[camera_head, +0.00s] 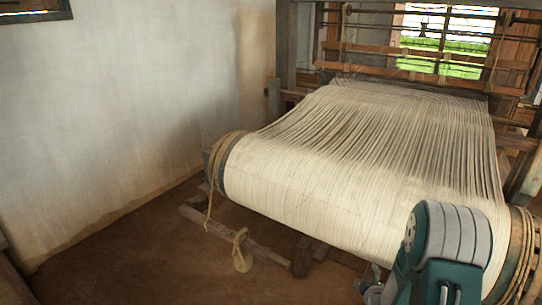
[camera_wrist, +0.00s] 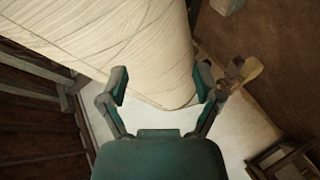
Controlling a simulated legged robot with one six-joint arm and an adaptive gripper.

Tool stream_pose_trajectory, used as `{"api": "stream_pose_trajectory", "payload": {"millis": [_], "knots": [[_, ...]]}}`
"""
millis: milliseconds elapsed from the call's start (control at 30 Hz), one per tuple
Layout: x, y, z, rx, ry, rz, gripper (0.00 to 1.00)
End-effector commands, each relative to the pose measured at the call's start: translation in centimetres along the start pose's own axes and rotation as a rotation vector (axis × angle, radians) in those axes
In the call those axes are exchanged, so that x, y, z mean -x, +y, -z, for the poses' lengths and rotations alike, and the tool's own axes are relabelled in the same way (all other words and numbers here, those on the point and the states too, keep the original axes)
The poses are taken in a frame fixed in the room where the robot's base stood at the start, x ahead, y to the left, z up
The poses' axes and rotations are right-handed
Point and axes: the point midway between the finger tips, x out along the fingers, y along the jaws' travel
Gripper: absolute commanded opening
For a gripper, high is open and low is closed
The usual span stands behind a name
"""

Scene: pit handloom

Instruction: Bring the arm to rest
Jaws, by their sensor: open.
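My arm shows at the lower right in the head view, in front of the right part of the loom's warp roll. My gripper (camera_wrist: 161,90) shows in the wrist view with its two green-grey fingers spread apart and nothing between them. The cream warp roll (camera_wrist: 110,35) lies behind the fingertips in that view. I cannot tell whether the fingers touch it. In the head view the gripper's fingers are not clearly visible.
The loom's cream warp (camera_head: 375,130) stretches back to a wooden frame (camera_head: 425,65) by a window. A pale wall (camera_head: 110,110) stands left. Brown floor (camera_head: 140,260) is open at lower left.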

Motion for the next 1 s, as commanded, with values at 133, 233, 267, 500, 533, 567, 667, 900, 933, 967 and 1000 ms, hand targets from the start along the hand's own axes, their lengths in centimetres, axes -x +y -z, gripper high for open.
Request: {"api": "stream_pose_trajectory", "payload": {"millis": [133,233,267,500,533,567,667,900,933,967,1000], "knots": [[1.4,3.4,3.1,-0.084,-0.031,0.056,0.83],[2.9,5.3,4.8,-0.149,-0.06,0.095,0.83],[3.3,5.8,5.4,-0.168,-0.069,0.107,0.83],[8.4,9.1,9.3,-0.332,-0.152,0.194,0.83],[9.1,9.4,9.8,-0.354,-0.163,0.204,0.83],[9.9,9.7,10.2,-0.375,-0.174,0.215,0.83],[12.7,10.6,11.6,-0.447,-0.213,0.247,0.83],[20.2,11.7,14.2,-0.621,-0.311,0.323,0.83],[21.2,11.7,14.4,-0.641,-0.324,0.333,0.83],[22.2,11.7,14.7,-0.662,-0.336,0.341,0.83],[23.6,11.7,14.9,-0.691,-0.354,0.354,0.83]]}}
